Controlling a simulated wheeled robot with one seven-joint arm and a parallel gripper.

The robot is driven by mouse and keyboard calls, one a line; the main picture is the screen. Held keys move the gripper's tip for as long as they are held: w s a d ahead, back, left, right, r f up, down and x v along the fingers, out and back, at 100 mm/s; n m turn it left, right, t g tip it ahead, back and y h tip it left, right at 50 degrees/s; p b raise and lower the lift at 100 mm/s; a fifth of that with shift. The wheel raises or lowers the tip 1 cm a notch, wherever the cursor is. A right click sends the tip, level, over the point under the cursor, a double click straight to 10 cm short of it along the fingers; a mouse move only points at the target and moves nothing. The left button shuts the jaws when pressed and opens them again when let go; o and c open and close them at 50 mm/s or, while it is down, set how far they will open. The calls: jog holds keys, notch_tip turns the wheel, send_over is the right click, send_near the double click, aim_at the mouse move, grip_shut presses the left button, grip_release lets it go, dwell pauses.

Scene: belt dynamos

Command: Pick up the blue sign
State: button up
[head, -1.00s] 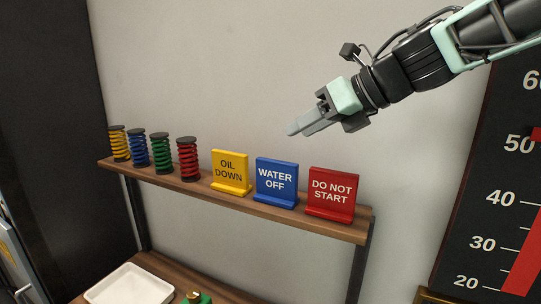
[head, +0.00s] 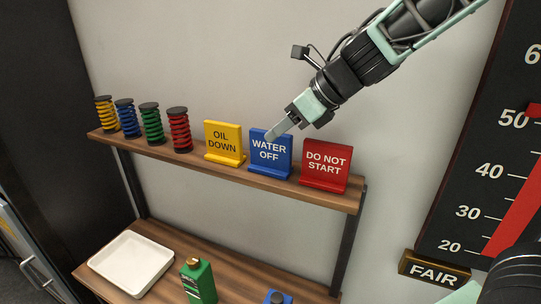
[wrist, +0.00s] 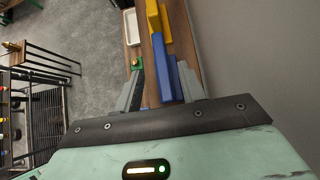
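The blue sign (head: 271,153), lettered "WATER OFF", stands upright on the wooden shelf between the yellow sign (head: 224,141) and the red sign (head: 325,165). My gripper (head: 272,136) is at its top edge in the head view, covering a little of its upper part. In the wrist view, my gripper (wrist: 160,78) has its two grey fingers apart, and the blue sign (wrist: 167,80) shows between them. I cannot tell whether either finger touches it. The yellow sign (wrist: 153,22) lies beyond it in the wrist view.
Several coil springs (head: 151,125) stand on the shelf's (head: 265,181) left end. Below, a lower shelf holds a white tray (head: 131,264), a green bottle (head: 199,281) and a blue-topped item (head: 278,297). A gauge board (head: 490,150) with a "FAIR" plate (head: 434,271) is at right.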

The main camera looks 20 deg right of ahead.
aim_at(265, 165)
jog(key=x, duration=0.5)
jog(key=shift+w+f, duration=0.2)
jog(key=shift+w, duration=0.1)
grip_shut()
